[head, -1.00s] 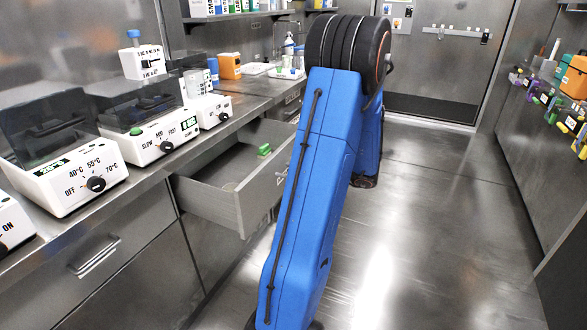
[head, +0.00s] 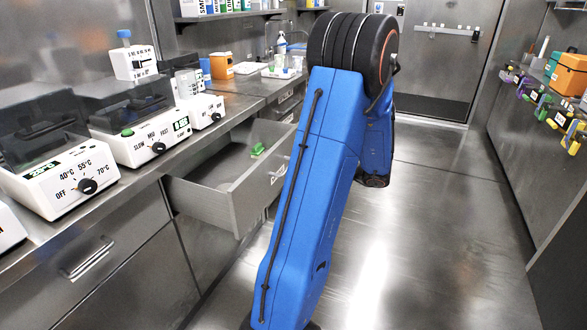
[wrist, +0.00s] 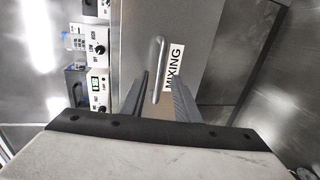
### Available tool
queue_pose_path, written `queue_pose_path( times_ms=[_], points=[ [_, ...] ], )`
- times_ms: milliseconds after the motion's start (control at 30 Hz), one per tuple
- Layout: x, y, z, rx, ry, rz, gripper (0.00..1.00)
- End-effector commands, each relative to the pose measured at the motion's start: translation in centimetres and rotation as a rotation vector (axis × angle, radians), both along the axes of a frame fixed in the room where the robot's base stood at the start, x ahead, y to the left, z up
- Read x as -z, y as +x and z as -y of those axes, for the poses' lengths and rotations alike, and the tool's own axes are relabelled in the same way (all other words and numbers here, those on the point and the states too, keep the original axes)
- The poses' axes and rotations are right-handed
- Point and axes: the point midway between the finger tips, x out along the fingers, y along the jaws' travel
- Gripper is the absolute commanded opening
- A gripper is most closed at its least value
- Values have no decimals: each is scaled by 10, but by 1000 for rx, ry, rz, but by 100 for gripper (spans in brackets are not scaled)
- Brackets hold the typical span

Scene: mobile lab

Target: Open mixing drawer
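The mixing drawer (head: 215,200) is pulled out from under the left counter, and a green item (head: 257,150) lies inside it. In the wrist view its front (wrist: 190,32) carries a MIXING label and a metal bar handle (wrist: 158,55). My gripper (wrist: 160,77) is open, its two dark fingers apart on either side of the handle's near end. I cannot tell whether they touch the handle. In the head view my blue arm covers part of the drawer front, and the fingers do not show.
Lab devices with knobs (head: 155,130) stand on the left counter. A closed drawer with a handle (head: 88,257) is nearer on the left. The floor (head: 440,230) to the right of my arm is clear. A right-hand bench holds orange boxes (head: 570,75) and coloured items. A door (head: 440,50) is at the back.

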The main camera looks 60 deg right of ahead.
Motion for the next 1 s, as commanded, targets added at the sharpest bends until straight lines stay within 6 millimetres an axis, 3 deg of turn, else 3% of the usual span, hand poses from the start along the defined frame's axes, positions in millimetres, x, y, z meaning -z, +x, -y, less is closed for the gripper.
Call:
queue_pose_path(
  times_ms=[500, 700, 1000],
  points=[
    [-19, -90, 8, 4, -1, 0, 29],
    [-23, -108, 9, 2, 0, 0, 29],
    [-23, -113, 9, 0, 0, -1, 29]
  ],
)
